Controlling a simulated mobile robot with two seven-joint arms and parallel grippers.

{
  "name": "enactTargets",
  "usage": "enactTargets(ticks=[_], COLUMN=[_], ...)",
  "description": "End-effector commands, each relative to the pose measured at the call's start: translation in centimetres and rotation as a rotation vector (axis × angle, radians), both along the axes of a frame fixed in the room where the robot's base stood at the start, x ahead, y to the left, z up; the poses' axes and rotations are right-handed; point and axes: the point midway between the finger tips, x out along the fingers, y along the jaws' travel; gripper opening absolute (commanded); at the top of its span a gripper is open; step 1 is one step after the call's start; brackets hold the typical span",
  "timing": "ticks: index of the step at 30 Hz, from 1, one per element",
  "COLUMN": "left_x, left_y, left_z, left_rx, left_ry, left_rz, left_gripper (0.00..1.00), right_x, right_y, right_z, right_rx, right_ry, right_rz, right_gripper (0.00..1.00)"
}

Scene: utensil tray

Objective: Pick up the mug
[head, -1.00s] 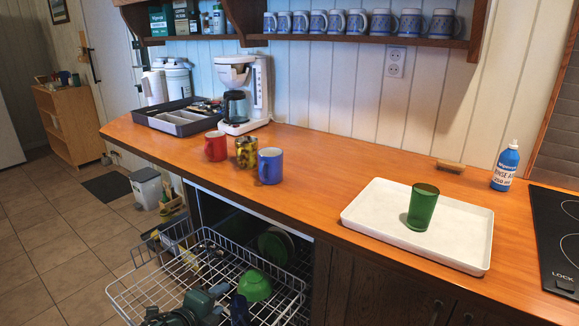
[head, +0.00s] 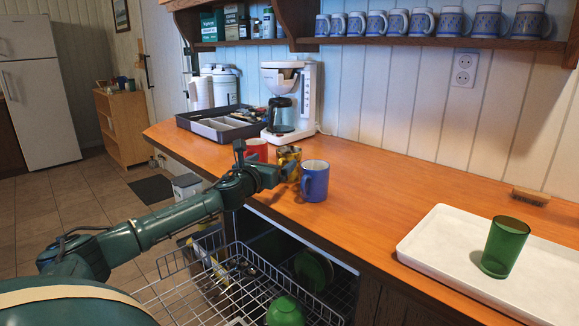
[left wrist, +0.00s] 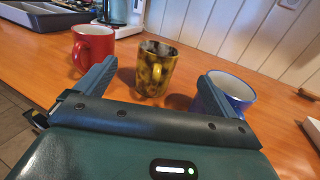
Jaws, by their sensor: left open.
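Three mugs stand upright in a row on the wooden counter. The red mug (head: 258,148) is partly hidden behind my left arm. The yellow-and-dark patterned mug (head: 289,155) is in the middle, and the blue mug (head: 315,182) is nearest. My left gripper (head: 282,174) is at the counter's front edge, beside the mugs, open and empty. In the left wrist view, the patterned mug (left wrist: 155,70) shows between the spread fingers (left wrist: 157,88), beyond their tips. The red mug (left wrist: 93,46) is left of it; the blue mug (left wrist: 232,90) is partly covered by the right finger. My right gripper is out of view.
A grey cutlery tray (head: 222,124) and a coffee maker (head: 291,95) stand behind the mugs. A white tray (head: 440,247) with a green cup (head: 505,247) is at right. A pulled-out dishwasher rack (head: 190,265) lies below the counter edge. The counter between is clear.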

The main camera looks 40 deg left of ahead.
Motion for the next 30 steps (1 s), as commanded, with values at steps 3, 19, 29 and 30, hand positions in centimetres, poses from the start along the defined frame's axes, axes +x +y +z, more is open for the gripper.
enactTargets(ticks=[3,19,29,30], left_x=[1.7,5.6,8.2,8.3], left_y=[0.4,1.7,2.5,2.5], left_z=[0.2,-0.5,-0.7,-0.8], left_rx=[-0.003,-0.005,-0.003,-0.002], left_ry=[-0.003,-0.003,-0.001,-0.001], left_rz=[0.0,-0.002,-0.003,-0.003], left_gripper=[0.94,0.94,0.94,0.94], right_x=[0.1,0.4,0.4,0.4], right_y=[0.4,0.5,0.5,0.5], right_z=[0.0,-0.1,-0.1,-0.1], right_rx=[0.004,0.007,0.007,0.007], right_ry=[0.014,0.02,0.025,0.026], right_rz=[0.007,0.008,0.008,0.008], right_gripper=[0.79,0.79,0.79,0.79])
